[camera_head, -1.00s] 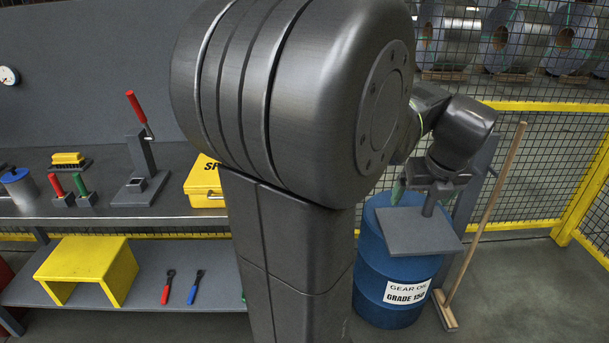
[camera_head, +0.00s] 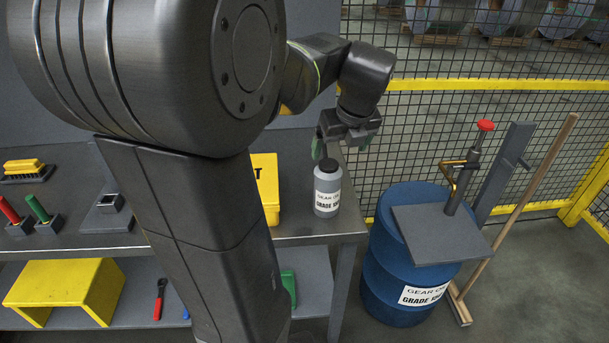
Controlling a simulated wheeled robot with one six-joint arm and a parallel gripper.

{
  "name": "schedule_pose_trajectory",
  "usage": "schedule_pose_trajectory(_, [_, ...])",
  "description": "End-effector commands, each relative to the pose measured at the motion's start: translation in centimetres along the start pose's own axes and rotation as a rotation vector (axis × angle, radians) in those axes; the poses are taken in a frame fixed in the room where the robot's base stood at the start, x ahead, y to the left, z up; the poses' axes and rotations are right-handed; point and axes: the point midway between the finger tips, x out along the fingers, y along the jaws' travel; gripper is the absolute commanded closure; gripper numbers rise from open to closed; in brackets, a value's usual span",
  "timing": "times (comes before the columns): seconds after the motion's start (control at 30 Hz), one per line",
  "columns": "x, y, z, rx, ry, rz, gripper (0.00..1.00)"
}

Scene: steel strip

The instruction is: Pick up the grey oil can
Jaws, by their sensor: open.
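The grey oil can (camera_head: 327,190) is a small grey bottle with a black cap and a white label reading "GEAR OIL" and "GRADE". It stands upright near the right end of the grey bench top (camera_head: 300,229). My gripper (camera_head: 338,152) is at the end of my bent arm, pointing down with its fingers spread. It is open and empty, just above or behind the can's cap. I cannot tell the exact gap between the fingers and the cap.
A yellow box (camera_head: 265,185) stands close left of the can. A blue drum (camera_head: 399,273) with a grey plate (camera_head: 440,234) on top stands right of the bench. A wooden-handled tool (camera_head: 520,205) leans near the mesh fence (camera_head: 450,130). My arm hides the middle of the bench.

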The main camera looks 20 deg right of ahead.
Motion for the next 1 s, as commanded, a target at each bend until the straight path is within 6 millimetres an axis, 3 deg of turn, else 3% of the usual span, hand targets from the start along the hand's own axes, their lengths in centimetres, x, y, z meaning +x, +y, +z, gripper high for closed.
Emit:
schedule_pose_trajectory(0.4, [7.2,0.1,0.0,0.0,0.003,0.003,0.1])
schedule_pose_trajectory(0.67, [9.1,0.1,0.0,0.0,0.002,0.002,0.1])
schedule_pose_trajectory(1.0, [13.4,0.5,-0.1,0.0,0.002,0.002,0.1])
